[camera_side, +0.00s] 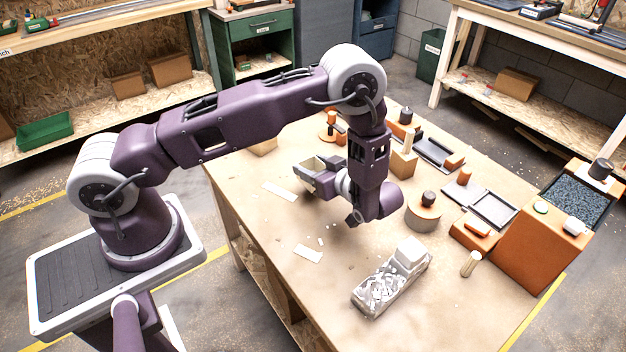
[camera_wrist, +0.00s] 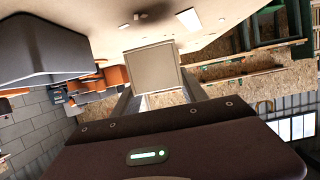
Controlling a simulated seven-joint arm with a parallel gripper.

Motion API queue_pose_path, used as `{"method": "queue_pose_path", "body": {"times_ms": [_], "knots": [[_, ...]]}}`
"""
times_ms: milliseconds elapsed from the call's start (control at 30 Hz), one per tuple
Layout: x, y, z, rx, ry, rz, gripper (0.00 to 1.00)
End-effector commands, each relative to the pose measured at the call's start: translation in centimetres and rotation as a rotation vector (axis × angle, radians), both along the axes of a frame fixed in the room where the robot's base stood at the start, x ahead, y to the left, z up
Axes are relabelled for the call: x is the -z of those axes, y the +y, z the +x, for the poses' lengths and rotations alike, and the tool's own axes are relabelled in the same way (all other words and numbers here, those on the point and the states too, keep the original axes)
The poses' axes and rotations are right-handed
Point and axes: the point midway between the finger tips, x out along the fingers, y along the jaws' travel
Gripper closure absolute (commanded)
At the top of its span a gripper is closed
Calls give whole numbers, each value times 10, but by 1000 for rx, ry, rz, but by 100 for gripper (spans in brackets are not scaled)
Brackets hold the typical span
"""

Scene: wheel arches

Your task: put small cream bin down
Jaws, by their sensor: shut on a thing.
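The small cream bin (camera_side: 328,161) is at the left-middle of the table in the side view, partly hidden by my gripper. In the wrist view the bin (camera_wrist: 152,70) is a plain tan-cream box face between the two fingers. My gripper (camera_side: 312,180) points to the left and is shut on the bin. It also shows in the wrist view (camera_wrist: 155,97), with one finger on each side of the bin. I cannot tell from these frames whether the bin touches the table.
The wooden table (camera_side: 270,220) is bare at its front left, apart from scraps and white slips (camera_side: 307,253). A pale box with white pieces (camera_side: 390,288) stands at the front. A round block (camera_side: 423,216), a grey tray (camera_side: 494,209) and an orange block (camera_side: 530,235) stand to the right.

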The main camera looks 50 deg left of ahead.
Motion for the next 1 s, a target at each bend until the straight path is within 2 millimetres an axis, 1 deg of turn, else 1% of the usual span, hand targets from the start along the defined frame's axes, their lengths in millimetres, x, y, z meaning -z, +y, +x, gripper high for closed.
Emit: {"method": "queue_pose_path", "body": {"times_ms": [33,100,200,567,600,667,700,933,1000], "knots": [[11,0,-1,0,3,0,88],[26,0,0,0,4,0,88],[37,0,0,0,1,0,88],[41,0,0,0,1,0,88],[41,0,0,0,1,-1,42],[41,0,0,0,1,-1,30],[40,0,0,0,1,-1,28],[40,0,0,0,1,-1,28],[37,0,1,1,0,-1,28]]}}
